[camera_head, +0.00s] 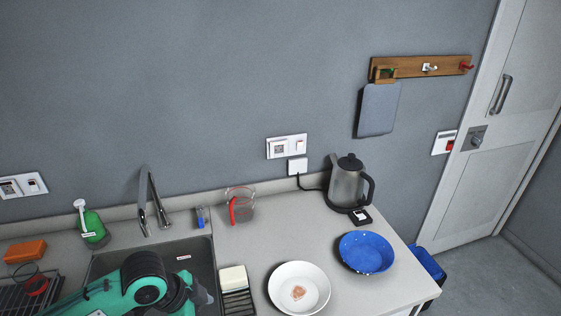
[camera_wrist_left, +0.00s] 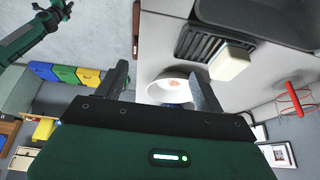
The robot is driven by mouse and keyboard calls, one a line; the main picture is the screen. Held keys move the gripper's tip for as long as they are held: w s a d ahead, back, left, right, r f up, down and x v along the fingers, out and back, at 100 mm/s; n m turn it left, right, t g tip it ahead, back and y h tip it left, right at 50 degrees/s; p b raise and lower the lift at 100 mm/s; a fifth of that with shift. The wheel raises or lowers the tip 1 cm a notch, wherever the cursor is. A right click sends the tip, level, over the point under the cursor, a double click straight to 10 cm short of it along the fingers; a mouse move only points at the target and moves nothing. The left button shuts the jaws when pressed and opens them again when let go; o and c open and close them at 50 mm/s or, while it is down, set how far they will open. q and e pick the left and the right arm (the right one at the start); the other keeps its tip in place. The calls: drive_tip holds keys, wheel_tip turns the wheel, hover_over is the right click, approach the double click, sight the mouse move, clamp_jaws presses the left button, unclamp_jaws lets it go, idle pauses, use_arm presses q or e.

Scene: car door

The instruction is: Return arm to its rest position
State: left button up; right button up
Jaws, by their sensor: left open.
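My left arm comes in from the lower left of the head view, green and black. It ends over the sink (camera_head: 204,255), where the fingers of my left gripper (camera_head: 204,297) are only partly seen. In the left wrist view my left gripper (camera_wrist_left: 160,75) is open, its two dark fingers spread apart with nothing held. The white bowl (camera_wrist_left: 168,86) shows beyond the gap between them. Another green arm of mine shows at the top left of the wrist view, ending in a dark gripper (camera_wrist_left: 62,10); its jaws are too small to read.
The faucet (camera_head: 150,203) stands behind the sink. Bare counter lies between jug and bowls.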

use_arm(q)
drive_tip(key=s+d+f+n+t, duration=0.2)
drive_tip(key=s+d+f+n, duration=0.1)
drive_tip(key=s+d+n, duration=0.15)
drive_tip(key=s+a+f+n+y, duration=0.55)
drive_tip(key=s+a+n, duration=0.25)
drive_tip(key=s+a, duration=0.45)
wheel_tip(320, 180, down, 31)
drive_tip(key=d+g+b, duration=0.1)
drive_tip(key=s+a+f+g+b, duration=0.1)
drive_tip(key=s+a+f, duration=0.2)
drive_tip(key=s+f, duration=1.6)
wheel_tip(320, 180, down, 3)
drive_tip(key=shift+s+f+g+h, duration=0.2)
drive_tip(key=shift+s+g+h, duration=0.05)
drive_tip(key=shift+g+h, duration=0.1)
use_arm(e)
drive_tip(key=shift+s+f, duration=0.2)
drive_tip(key=shift+f, duration=0.85)
